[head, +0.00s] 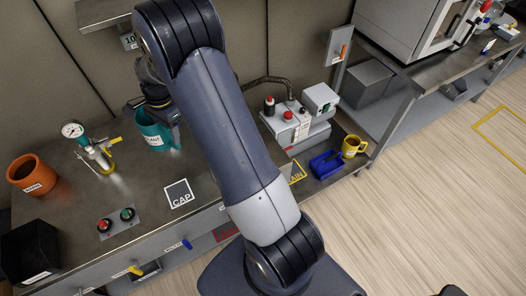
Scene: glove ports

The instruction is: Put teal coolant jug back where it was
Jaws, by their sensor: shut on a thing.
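The teal coolant jug (153,140) is upright at the back of the grey bench, left of my arm, with a white label partly readable on its front. My gripper (158,112) is at the jug's top, shut on it. My wrist and arm hide part of the jug's rim and the fingertips. I cannot tell whether the jug's base touches the bench. A white-outlined square marked CAP (179,193) lies in front of the jug, empty. A yellow-outlined mark (298,172), its word partly hidden by my arm, is to the right.
A gauge with a brass valve (92,150) and an orange pot (32,174) stand left of the jug. A red and green button panel (118,222) and black box (30,250) are nearer. A grey machine (300,128), blue tray (325,165) and yellow mug (353,147) are right.

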